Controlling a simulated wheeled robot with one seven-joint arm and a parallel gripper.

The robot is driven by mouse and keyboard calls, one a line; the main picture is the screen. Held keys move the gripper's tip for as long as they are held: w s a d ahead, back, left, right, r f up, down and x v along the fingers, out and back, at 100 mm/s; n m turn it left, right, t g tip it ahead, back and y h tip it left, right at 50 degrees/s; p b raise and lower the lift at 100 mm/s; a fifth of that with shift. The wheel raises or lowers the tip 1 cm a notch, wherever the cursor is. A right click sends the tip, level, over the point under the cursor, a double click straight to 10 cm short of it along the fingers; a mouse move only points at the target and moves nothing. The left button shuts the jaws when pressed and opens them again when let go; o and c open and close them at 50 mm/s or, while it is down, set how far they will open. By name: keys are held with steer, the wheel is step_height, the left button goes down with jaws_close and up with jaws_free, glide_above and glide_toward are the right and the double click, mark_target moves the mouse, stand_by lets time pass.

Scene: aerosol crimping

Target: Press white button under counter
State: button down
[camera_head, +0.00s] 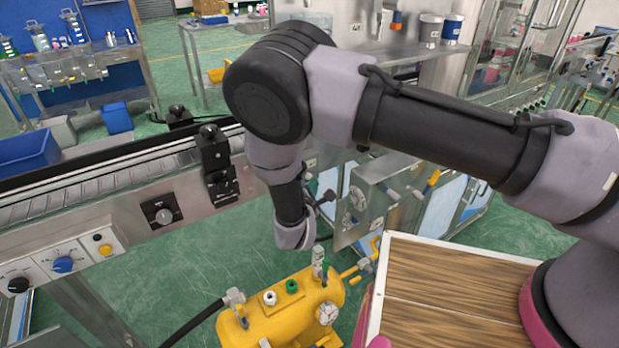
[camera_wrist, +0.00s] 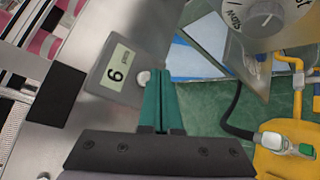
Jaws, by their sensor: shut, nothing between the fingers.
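In the wrist view, a small round white button (camera_wrist: 144,77) sits at the corner of a grey box with a display (camera_wrist: 118,67) reading 6. My gripper (camera_wrist: 163,78) has its two teal fingers shut together with nothing between them. Its tips appear just right of the white button in the picture; I cannot tell whether they touch it. In the head view my arm reaches down beside the metal counter, and the fingers and the white button are hidden.
A yellow tank (camera_head: 285,325) with a hose stands below; it also shows in the wrist view (camera_wrist: 285,163). A conveyor (camera_head: 110,185) with a knob panel (camera_head: 60,265) runs at left. A wooden-topped surface (camera_head: 450,290) lies at right. Green floor is open between.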

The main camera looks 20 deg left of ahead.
stand_by(0.8)
steer(key=shift+w+a, duration=0.3)
steer(key=shift+w+a, duration=0.25)
steer(key=shift+a, duration=0.1)
stand_by(0.6)
stand_by(0.4)
steer(key=shift+s+d, duration=0.55)
steer(key=shift+d, duration=0.15)
steer(key=shift+s+d, duration=1.65)
steer(key=shift+d, duration=0.25)
